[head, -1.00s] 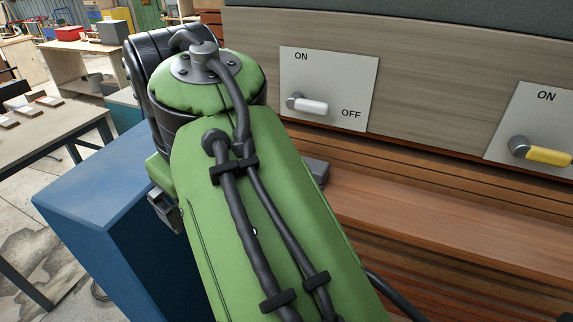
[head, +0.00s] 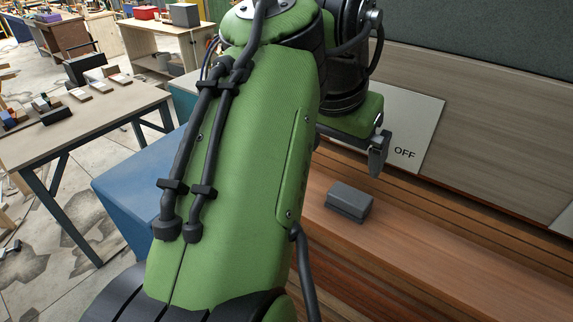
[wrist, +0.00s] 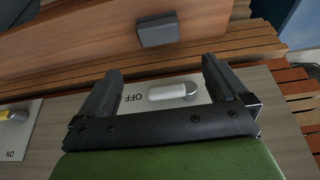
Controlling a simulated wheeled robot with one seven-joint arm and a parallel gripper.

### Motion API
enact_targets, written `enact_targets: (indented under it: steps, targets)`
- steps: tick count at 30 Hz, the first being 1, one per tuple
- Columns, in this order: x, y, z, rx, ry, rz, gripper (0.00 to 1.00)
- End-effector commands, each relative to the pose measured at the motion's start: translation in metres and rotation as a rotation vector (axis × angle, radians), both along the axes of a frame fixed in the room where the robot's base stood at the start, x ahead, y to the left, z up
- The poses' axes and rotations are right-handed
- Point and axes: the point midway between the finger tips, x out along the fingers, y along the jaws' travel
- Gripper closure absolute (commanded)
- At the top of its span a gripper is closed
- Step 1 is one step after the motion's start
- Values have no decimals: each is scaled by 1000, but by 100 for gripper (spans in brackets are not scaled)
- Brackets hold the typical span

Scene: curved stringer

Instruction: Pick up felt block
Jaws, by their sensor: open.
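The felt block (head: 349,202) is a small dark grey block lying on the brown wooden ledge (head: 450,245) in the head view. In the wrist view the grey block (wrist: 158,30) lies on the ledge beyond my fingertips, near the top centre. My gripper (wrist: 160,76) is open and empty, its two dark fingers spread, with the block ahead of them and apart from them. In the head view one finger (head: 377,155) shows above and behind the block; the rest of my gripper is hidden by my green arm.
A panel with a white-handled switch (wrist: 173,92) lies behind my fingers in the wrist view; a yellow-handled switch (wrist: 14,115) is at left. A blue box (head: 120,200) stands left of the ledge. A table (head: 75,120) with small blocks is farther left. The ledge right of the block is clear.

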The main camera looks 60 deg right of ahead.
Motion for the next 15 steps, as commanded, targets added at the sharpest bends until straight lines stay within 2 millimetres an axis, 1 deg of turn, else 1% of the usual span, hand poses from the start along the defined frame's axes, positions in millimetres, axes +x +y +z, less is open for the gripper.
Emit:
enact_targets:
  steps: [1,6,9,14,15]
  targets:
    - [0,-4,-19,3,0,4,0]
    - [-2,-20,-62,5,2,6,0]
    - [-2,-29,-81,4,3,7,0]
    - [-4,-36,-96,2,1,6,0]
    - [-4,-38,-102,2,2,6,0]
